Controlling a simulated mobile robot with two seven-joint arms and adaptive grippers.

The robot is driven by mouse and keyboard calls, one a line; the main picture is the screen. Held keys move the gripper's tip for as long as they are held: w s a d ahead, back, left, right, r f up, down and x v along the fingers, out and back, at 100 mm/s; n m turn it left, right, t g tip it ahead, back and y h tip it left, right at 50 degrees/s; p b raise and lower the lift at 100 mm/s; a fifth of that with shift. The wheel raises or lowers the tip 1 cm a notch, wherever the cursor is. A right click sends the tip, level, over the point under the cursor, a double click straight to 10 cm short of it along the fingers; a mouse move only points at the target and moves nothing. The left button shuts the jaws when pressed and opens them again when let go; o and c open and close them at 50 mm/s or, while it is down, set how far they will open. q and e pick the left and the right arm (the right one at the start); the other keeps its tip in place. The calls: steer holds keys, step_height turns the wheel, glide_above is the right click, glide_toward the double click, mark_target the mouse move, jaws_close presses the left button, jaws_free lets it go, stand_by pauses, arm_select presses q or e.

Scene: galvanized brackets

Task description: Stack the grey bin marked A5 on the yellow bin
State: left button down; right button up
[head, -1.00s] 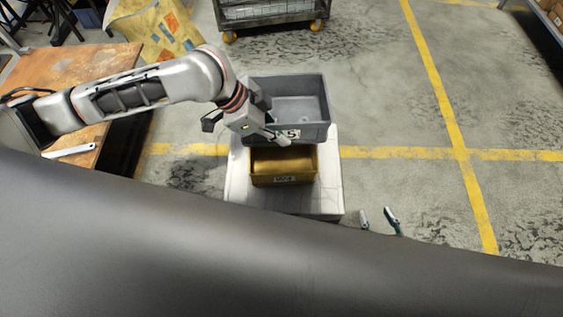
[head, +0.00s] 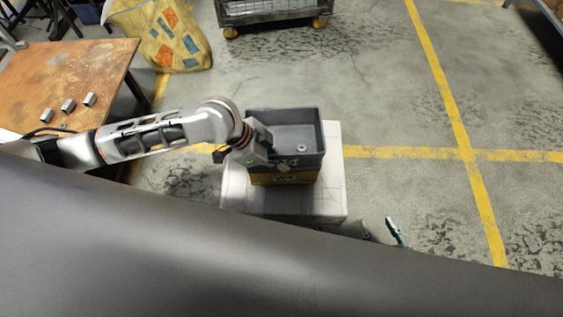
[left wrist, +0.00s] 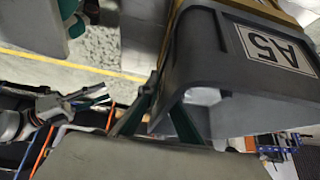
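The grey bin (head: 312,138) marked A5 sits over the yellow bin (head: 262,179) in the head view, upright and roughly lined up. It hides most of the yellow bin; only the lower front shows. Whether it rests fully or hovers slightly is hard to tell. In the left wrist view the A5 label (left wrist: 273,48) is upside down, with a yellow edge (left wrist: 270,10) close against the bin's base. My right gripper (head: 380,231) is at the lower edge, fingertips apart and empty.
Both bins are on a white stand (head: 333,190). A wooden table (head: 70,80) with small metal brackets (head: 68,105) is at left. A yellow patterned sack (head: 170,40) and a wire cart (head: 270,12) are behind. The floor to the right is clear.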

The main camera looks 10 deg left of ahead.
arm_select(q)
steer(key=shift+w+f, duration=0.1)
steer(key=shift+f, duration=0.1)
arm_select(e)
steer(key=shift+w+r, duration=0.3)
steer(key=shift+r, duration=0.1)
arm_select(q)
steer(key=shift+f, duration=0.3)
arm_select(e)
steer(key=shift+f, duration=0.15)
arm_select(q)
steer(key=c, duration=2.7)
jaws_free()
steer(key=shift+f, duration=0.15)
steer(key=o, duration=0.4)
arm_select(e)
steer(key=shift+s+f, duration=0.2)
